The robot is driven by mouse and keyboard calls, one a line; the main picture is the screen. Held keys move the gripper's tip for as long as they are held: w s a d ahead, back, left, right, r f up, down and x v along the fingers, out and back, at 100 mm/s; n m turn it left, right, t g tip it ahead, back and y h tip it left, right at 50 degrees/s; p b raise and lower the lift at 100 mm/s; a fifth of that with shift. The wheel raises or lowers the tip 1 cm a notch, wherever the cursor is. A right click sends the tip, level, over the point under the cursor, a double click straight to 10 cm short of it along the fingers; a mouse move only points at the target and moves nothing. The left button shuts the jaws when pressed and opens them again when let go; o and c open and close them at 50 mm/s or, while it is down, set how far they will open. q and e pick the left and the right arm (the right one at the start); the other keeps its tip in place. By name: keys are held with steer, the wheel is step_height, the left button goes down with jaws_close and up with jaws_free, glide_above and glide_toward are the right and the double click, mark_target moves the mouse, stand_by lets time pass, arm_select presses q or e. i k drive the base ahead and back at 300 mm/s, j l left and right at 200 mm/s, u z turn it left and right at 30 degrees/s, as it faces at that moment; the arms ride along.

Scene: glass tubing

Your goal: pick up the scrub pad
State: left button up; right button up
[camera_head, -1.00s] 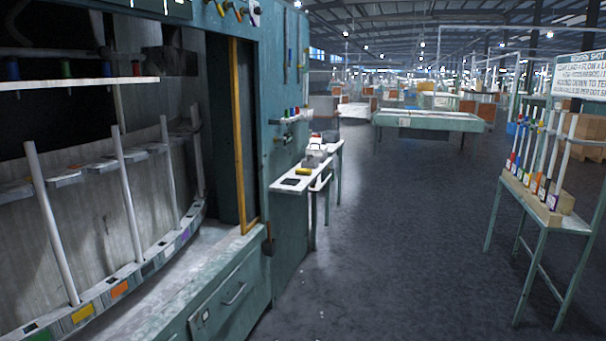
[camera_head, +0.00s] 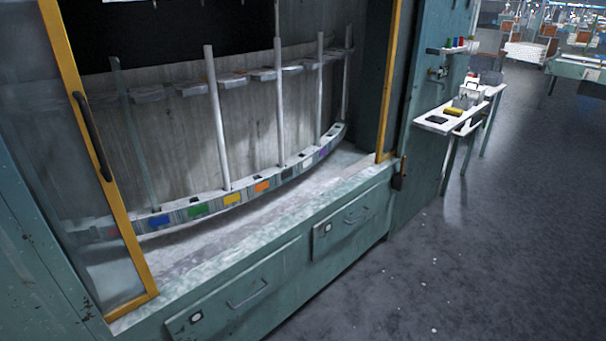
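No gripper of mine is in view. A small white side table (camera_head: 421,123) stands at the right end of the teal cabinet. On it lie a small yellow block (camera_head: 453,112) and a flat dark patch (camera_head: 437,119). Either could be the scrub pad; they are too small to tell. Behind them stand a grey box (camera_head: 465,101) and a white item with a handle (camera_head: 470,88).
The teal cabinet (camera_head: 290,275) fills the left and middle, with yellow-framed sliding glass (camera_head: 88,130). Inside, upright tubes (camera_head: 218,125) stand in a curved rail with coloured labels (camera_head: 262,187). The dark floor (camera_head: 480,270) at the right is open.

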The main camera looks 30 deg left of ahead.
mark_target(457, 112)
steer(key=i+l+z, duration=0.3)
steer(key=i, duration=0.65)
steer(key=i+z, duration=0.3)
steer(key=i, duration=0.65)
steer(key=i+u, duration=0.15)
steer(key=i, duration=0.3)
steer(key=i+l+u, duration=0.15)
steer(key=i, duration=0.3)
steer(key=i+l+u, duration=0.15)
steer(key=i, duration=0.3)
steer(key=i+l+u, duration=0.15)
steer(key=i, duration=0.3)
